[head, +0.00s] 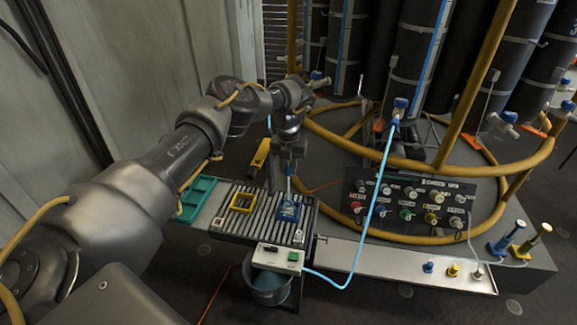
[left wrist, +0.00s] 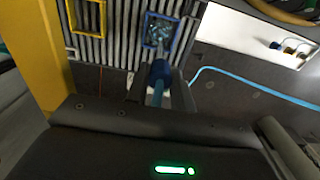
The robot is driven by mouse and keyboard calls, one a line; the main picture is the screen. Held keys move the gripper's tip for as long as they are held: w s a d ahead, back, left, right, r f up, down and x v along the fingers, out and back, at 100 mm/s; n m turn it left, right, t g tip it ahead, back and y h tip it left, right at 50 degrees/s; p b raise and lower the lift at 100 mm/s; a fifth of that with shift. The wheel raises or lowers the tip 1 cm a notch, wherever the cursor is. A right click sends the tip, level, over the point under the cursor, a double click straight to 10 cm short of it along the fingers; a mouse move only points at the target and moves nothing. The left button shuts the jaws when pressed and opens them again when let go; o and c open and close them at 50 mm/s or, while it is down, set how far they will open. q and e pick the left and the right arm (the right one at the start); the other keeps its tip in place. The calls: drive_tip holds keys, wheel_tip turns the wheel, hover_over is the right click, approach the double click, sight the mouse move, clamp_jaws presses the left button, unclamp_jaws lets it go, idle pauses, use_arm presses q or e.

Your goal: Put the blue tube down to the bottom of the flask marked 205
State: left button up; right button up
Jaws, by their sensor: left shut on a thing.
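My left gripper (head: 289,161) points down over the slatted rack. It is shut on a blue tube (head: 289,184) with a darker blue collar, which also shows between the dark fingers in the left wrist view (left wrist: 159,72). The tube hangs down toward a blue square frame (head: 281,216). In the left wrist view the blue frame (left wrist: 147,31) has something glassy and bluish inside. I cannot tell whether the tube's lower end is inside it. No 205 marking is readable, so I cannot tell which thing is that flask. My right gripper is out of view.
A yellow frame (head: 233,207) stands left of the blue one; a teal tray (head: 190,211) lies further left. A box with a green button (head: 293,256) is in front. A light-blue hose (head: 376,205) loops at right from tall dark cylinders (head: 410,60) behind a yellow ring rail (head: 415,168).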

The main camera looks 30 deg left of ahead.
sight(289, 174)
use_arm(q)
drive_tip(key=shift+f+b, duration=1)
drive_tip(key=shift+f, duration=0.85)
drive_tip(key=shift+f+b, duration=1.65)
drive_tip(key=shift+f, duration=0.45)
drive_tip(key=shift+f+b, duration=0.2)
drive_tip(key=shift+b, duration=0.1)
drive_tip(key=shift+a, duration=0.1)
drive_tip(key=o, duration=1.5)
drive_tip(key=shift+f, duration=0.1)
